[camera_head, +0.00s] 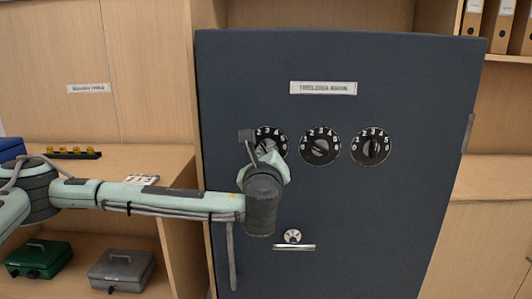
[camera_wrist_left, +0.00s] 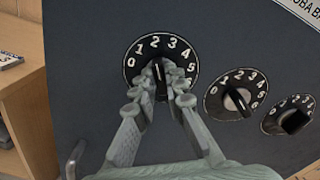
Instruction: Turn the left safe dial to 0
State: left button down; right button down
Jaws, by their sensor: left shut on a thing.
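The left safe dial (camera_head: 270,135) is a round black plate with white numbers on the dark blue safe door (camera_head: 345,210). My left gripper (camera_head: 265,150) is in front of it and covers its lower part in the head view. In the left wrist view the dial (camera_wrist_left: 140,54) shows 0 at the left, with higher numbers running clockwise over the top. The fingers of my left gripper (camera_wrist_left: 159,76) are shut on its black knob (camera_wrist_left: 158,66). The knob's bar stands nearly upright, its top end roughly toward 2. My right gripper is not in view.
A middle dial (camera_head: 320,147) and a right dial (camera_head: 371,147) sit close beside the left one. Below are a round keyhole plate (camera_head: 292,236) and a bar handle (camera_head: 294,247). Cash boxes, one green (camera_head: 38,259) and one grey (camera_head: 121,270), stand on the lower left shelf.

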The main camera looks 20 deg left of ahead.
pick_arm(q)
jog(key=shift+a+f+n+b, duration=0.15)
jog(key=shift+n+b, duration=1.2)
jog(key=shift+n, duration=1.5)
jog(key=shift+d+f+n+b, duration=0.15)
jog(key=shift+n+b, duration=1.15)
jog(key=shift+n, duration=1.55)
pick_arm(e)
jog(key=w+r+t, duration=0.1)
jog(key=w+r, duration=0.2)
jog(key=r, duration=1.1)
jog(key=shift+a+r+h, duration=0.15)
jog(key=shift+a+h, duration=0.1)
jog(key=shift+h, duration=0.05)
pick_arm(q)
jog(key=shift+a, duration=0.1)
jog(key=c, duration=1.6)
grip_release()
jog(key=shift+o, duration=0.2)
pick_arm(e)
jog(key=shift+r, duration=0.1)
